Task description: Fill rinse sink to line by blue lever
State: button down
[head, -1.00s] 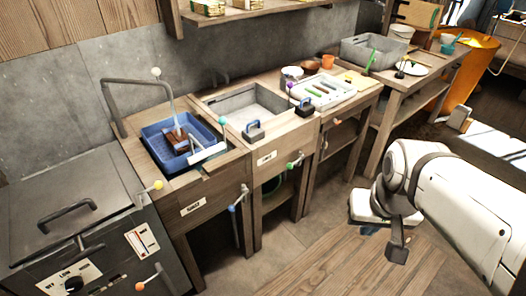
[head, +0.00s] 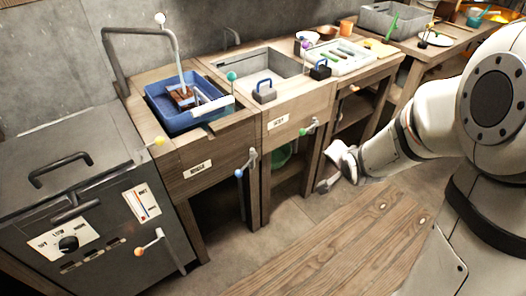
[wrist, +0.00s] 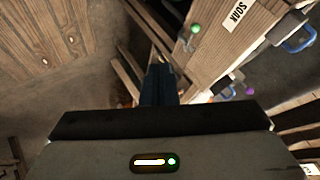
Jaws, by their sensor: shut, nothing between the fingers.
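The rinse sink is the left wooden unit, with a small label (head: 197,170) on its front. A blue basin (head: 188,122) sits in its top, holding a brown object (head: 182,97). I cannot make out a fill line or water level. The blue lever (head: 239,173) has a blue ball and hangs at the unit's right front. A grey tap pipe (head: 135,30) arches over the basin. My gripper (head: 325,186) is low in front of the middle unit, right of the blue lever and apart from it. In the wrist view its dark fingers (wrist: 159,82) are shut and empty.
The middle unit, labelled SOAK (wrist: 234,15), has a green-balled lever (head: 305,131) close to my gripper; it also shows in the wrist view (wrist: 194,29). A grey oven-like box (head: 75,200) with an orange-knobbed handle stands left. Open floor (head: 330,245) lies in front.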

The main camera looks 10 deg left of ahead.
jog(key=s+a+f+m+t+y+b, duration=0.1)
jog(key=a+f+m+y+b, duration=0.35)
jog(key=a+f, duration=0.5)
jog(key=a+f+m+t+y+b, duration=0.2)
jog(key=a+f+m+y+b, duration=0.35)
jog(key=f, duration=0.65)
jog(key=w+a+r+n+b, duration=0.1)
jog(key=w+a, duration=0.4)
jog(key=a, duration=0.6)
jog(key=shift+a+r+n+b, duration=0.15)
jog(key=shift+a+n+b, duration=0.15)
